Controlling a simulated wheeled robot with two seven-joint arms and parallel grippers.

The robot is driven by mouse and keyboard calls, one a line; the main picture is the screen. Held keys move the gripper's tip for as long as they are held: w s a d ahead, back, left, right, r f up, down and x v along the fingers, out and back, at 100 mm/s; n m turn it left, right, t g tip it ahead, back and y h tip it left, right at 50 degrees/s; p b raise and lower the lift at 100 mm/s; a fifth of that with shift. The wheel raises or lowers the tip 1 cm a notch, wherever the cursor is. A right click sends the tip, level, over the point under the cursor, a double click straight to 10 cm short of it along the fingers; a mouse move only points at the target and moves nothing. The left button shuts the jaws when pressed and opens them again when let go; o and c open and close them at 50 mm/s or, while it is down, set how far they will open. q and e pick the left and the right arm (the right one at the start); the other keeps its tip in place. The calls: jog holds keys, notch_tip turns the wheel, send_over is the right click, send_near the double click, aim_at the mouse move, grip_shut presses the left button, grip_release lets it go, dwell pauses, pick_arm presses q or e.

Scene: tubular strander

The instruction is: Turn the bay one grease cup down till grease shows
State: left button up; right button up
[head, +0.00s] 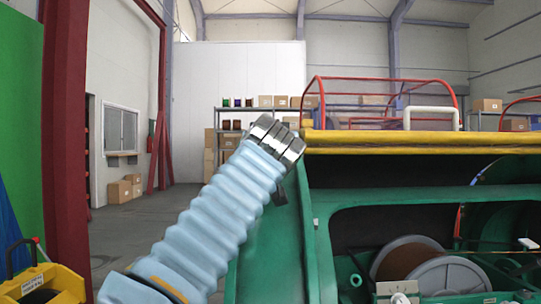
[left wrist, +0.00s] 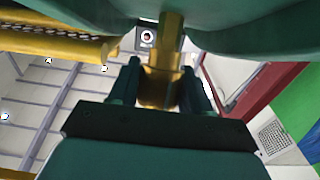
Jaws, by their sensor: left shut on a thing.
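The brass-coloured grease cup (left wrist: 160,88) shows in the left wrist view, below a narrower brass stem (left wrist: 172,30) that meets the green machine body. My left gripper (left wrist: 157,72) has one dark finger on each side of the cup and is shut on it. No grease can be made out at the cup. In the head view my left arm in its pale blue sleeve reaches up to the green machine frame (head: 270,255); the fingers and the cup are hidden there. My right gripper is in neither view.
A yellow rail (head: 420,138) and a red guard frame (head: 380,84) top the machine. A cable reel (head: 405,262) sits inside its bay. Clear floor (head: 140,225) lies left of the machine.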

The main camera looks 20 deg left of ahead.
pick_arm(q)
jog(key=m+h, duration=0.2)
jog(key=shift+a+r+m+h+p, duration=0.1)
jog(key=shift+r+m+h+p, duration=0.05)
jog(key=shift+m+h+p, duration=0.2)
jog(key=m+h+p, duration=0.3)
jog(key=m+g+h+p, duration=0.1)
jog(key=m+h+p, duration=0.2)
jog(key=h, duration=0.1)
jog(key=shift+a+r+m+h, duration=0.15)
jog(key=shift+m+h, duration=0.1)
jog(key=shift+m, duration=0.1)
jog(key=shift+m+g+h+p, duration=0.3)
jog(key=shift+m+h+p, duration=0.2)
jog(key=shift+m+h, duration=0.1)
jog(key=shift+f+m+g+h, duration=0.2)
jog(key=shift+m+g+h, duration=0.5)
jog(key=shift+m+h, duration=0.25)
jog(key=shift+d+f+m+g+h, duration=0.1)
jog(key=shift+d+m+g+h, duration=0.05)
jog(key=shift+m+g+h, duration=0.7)
jog(key=shift+d+f+m+g+h, duration=0.15)
jog(key=shift+m+g+h, duration=0.35)
jog(key=shift+m+g, duration=0.6)
jog(key=o, duration=0.9)
jog(key=shift+o, duration=0.3)
jog(key=shift+r, duration=0.1)
